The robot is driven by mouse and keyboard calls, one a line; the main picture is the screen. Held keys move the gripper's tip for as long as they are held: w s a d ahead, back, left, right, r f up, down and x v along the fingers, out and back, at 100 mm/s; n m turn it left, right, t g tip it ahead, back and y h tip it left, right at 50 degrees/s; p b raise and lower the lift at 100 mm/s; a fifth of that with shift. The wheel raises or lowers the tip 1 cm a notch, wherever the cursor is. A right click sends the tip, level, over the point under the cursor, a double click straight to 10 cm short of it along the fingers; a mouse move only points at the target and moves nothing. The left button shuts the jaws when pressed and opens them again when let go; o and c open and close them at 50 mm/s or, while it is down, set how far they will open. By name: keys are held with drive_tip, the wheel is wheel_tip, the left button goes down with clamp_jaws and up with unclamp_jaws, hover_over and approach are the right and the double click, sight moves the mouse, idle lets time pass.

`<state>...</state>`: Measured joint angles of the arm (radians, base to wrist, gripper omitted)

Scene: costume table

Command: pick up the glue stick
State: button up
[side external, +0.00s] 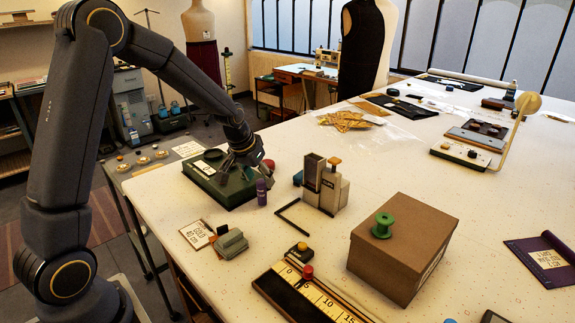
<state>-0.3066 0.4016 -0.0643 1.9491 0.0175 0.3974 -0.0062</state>
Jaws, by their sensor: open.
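A small upright purple cylinder (262,193), which looks like the glue stick, stands at the right front corner of a dark green box. My gripper (244,168) is above the right part of that box, a little behind and to the left of the purple cylinder. It is open and points down. The fingertips are small and dark here, and I cannot tell whether they touch anything on the box.
The green box (213,190) sits near the table's left edge. A grey-beige block holder (325,187) stands to the right. A brown carton (400,255) carries a green spool (382,226). A ruler board (310,296) lies in front. The table's middle is mostly clear.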

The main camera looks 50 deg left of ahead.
sight(260, 182)
drive_tip(key=x, duration=0.4)
drive_tip(key=shift+s+a+f, duration=0.1)
drive_tip(key=shift+a, duration=0.1)
clamp_jaws()
